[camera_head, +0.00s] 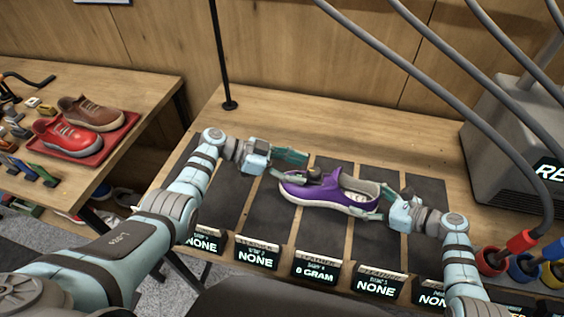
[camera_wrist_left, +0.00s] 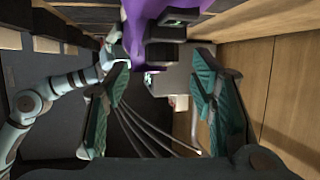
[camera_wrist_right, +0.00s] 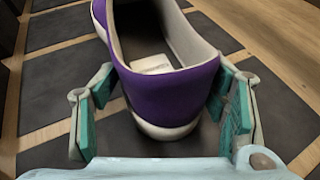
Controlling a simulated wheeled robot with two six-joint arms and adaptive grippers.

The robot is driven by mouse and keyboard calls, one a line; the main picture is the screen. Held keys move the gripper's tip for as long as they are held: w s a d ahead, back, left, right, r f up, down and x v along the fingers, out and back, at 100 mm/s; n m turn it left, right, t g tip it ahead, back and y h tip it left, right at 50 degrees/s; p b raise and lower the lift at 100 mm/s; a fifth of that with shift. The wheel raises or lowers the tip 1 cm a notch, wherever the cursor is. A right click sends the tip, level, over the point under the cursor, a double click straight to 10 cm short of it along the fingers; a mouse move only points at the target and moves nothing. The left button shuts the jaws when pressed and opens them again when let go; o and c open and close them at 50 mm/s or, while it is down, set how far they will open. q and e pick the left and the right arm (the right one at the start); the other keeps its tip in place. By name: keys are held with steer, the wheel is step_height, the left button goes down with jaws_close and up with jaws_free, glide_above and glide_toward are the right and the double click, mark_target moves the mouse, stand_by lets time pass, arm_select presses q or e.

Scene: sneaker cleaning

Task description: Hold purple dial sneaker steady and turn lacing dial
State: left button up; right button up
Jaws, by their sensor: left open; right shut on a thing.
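The purple sneaker (camera_head: 322,193) has a white sole and lies on the dark mats, toe to the left. A dark dial (camera_head: 314,174) stands on its upper, near the opening. My left gripper (camera_head: 296,166) is open at the toe end, its fingers spread around the front near the dial. The left wrist view shows purple upper (camera_wrist_left: 138,28) and dark blocky parts (camera_wrist_left: 165,40) between and above the spread fingers; contact is unclear. My right gripper (camera_head: 372,203) is shut on the heel, with a finger on each side of the heel (camera_wrist_right: 170,95) in the right wrist view.
Small label displays (camera_head: 315,268) line the table's front edge. A grey machine (camera_head: 515,130) with hoses stands at the right. A side table at left holds a red tray (camera_head: 95,150) with red and brown shoes. Empty dark mats lie either side of the sneaker.

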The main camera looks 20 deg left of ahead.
arm_select(q)
steer(key=v, duration=0.8)
steer(key=g+y, duration=0.1)
steer(key=y, duration=0.4)
glide_toward(313, 171)
steer(key=x, duration=0.9)
steer(key=shift+f, duration=0.1)
